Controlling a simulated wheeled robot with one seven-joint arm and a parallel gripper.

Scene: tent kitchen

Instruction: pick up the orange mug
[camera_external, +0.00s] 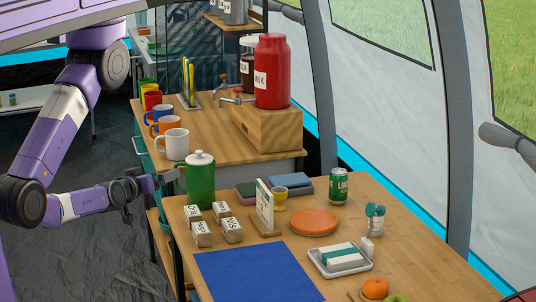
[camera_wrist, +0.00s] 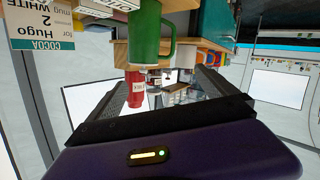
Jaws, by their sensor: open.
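The orange mug (camera_external: 167,126) stands upright on the wooden counter in the external view, in a row of mugs along its left edge. It is between a white mug (camera_external: 177,144) in front and a blue mug (camera_external: 157,114) behind. In the wrist view, small coloured mugs show at the upper right, too small to tell apart surely. My gripper (camera_external: 165,182) is open and empty, in front of the row and lower in the picture, just left of the green lidded pitcher (camera_external: 201,180). The wrist view shows my gripper (camera_wrist: 160,95) with its fingers apart and the pitcher (camera_wrist: 146,35) beyond.
Labelled blocks (camera_external: 202,233), a sign (camera_external: 265,207), an orange plate (camera_external: 314,222) and a can (camera_external: 339,187) stand on the front table. A red milk dispenser (camera_external: 272,75) sits on a wooden box (camera_external: 266,128) behind. Red and yellow mugs stand farther back in the row.

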